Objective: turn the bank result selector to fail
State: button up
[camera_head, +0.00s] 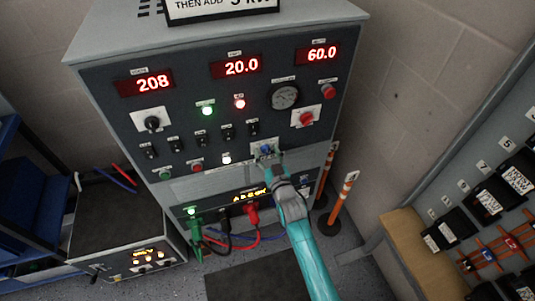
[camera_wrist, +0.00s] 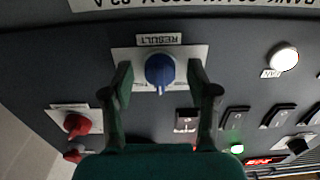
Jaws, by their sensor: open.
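The bank result selector is a blue knob (camera_wrist: 160,70) on a light plate, under a label reading RESULT that appears upside down in the wrist view. Its white pointer mark faces the bottom of that view. Any position wording on the plate is too small to read. In the head view the blue knob (camera_head: 266,149) is low on the right of the test cabinet's front. My gripper (camera_wrist: 160,80) is open, with one finger on each side of the knob and a visible gap to it. My gripper (camera_head: 268,160) partly covers the plate in the head view.
The cabinet (camera_head: 205,185) has several switches, a red knob (camera_wrist: 77,123) and a lit white lamp (camera_wrist: 283,57) near the selector. Green, black and red leads (camera_head: 252,215) plug in below. Orange-striped posts (camera_head: 341,200) stand at right. A rack with black units (camera_head: 490,205) is further right.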

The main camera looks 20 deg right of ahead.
grip_shut()
jog(key=shift+m, duration=0.3)
jog(key=m, duration=0.4)
jog(key=shift+m, duration=2.1)
grip_release()
